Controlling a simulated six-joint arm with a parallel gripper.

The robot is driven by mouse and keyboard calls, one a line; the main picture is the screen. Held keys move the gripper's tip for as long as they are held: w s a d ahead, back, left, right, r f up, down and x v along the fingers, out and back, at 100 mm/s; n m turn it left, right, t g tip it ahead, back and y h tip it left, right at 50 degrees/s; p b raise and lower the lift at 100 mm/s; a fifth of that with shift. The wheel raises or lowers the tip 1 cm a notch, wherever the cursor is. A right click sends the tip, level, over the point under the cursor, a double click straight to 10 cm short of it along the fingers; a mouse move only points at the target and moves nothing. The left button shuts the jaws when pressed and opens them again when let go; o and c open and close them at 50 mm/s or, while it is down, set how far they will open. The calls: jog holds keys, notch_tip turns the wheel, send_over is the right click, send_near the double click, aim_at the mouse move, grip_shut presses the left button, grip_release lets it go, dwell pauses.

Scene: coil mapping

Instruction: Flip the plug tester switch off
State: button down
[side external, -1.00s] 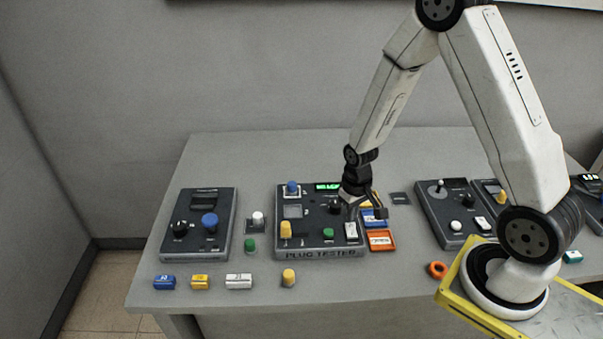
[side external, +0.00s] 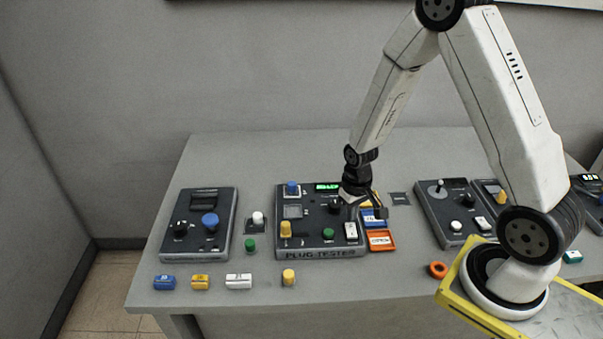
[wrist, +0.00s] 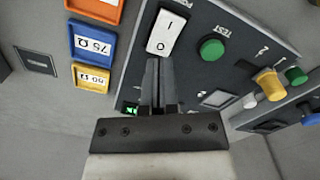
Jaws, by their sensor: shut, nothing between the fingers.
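The plug tester (side external: 320,254) is a dark box lettered PLUG TESTER, in the middle of the table in the side view. Its switch (side external: 351,231) is a white rocker near the right front corner. The wrist view shows the rocker (wrist: 166,32) at the top, marked with a bar and an O; I cannot tell which end is pressed. My gripper (wrist: 157,62) is shut and empty, its fingertips just below the rocker in the wrist view. I cannot tell whether they touch it. In the side view my gripper hangs over the tester's right side.
A green TEST button (wrist: 211,50) sits beside the rocker. A dark knob (side external: 334,207), blue plug (side external: 291,187) and yellow plug (side external: 286,229) are on the tester. Labelled trays, including an orange one (side external: 382,241), lie close to its right. Other panels (side external: 205,245) stand left and right.

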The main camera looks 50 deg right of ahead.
aim_at(350, 226)
jog(key=shift+f, duration=1.2)
dwell(1.6)
jog(key=shift+r, duration=3.5)
jog(key=shift+a+r, duration=0.15)
jog(key=shift+r, duration=0.05)
jog(key=s+a+r+n+t, duration=0.2)
jog(key=s+a+r+n, duration=0.1)
jog(key=s+a+r, duration=0.2)
jog(key=shift+s+a+r+t, duration=0.2)
jog(key=shift+a+r+t, duration=0.1)
jog(key=shift+a+r, duration=1.15)
jog(key=shift+d+r, duration=0.2)
jog(key=shift+d, duration=0.05)
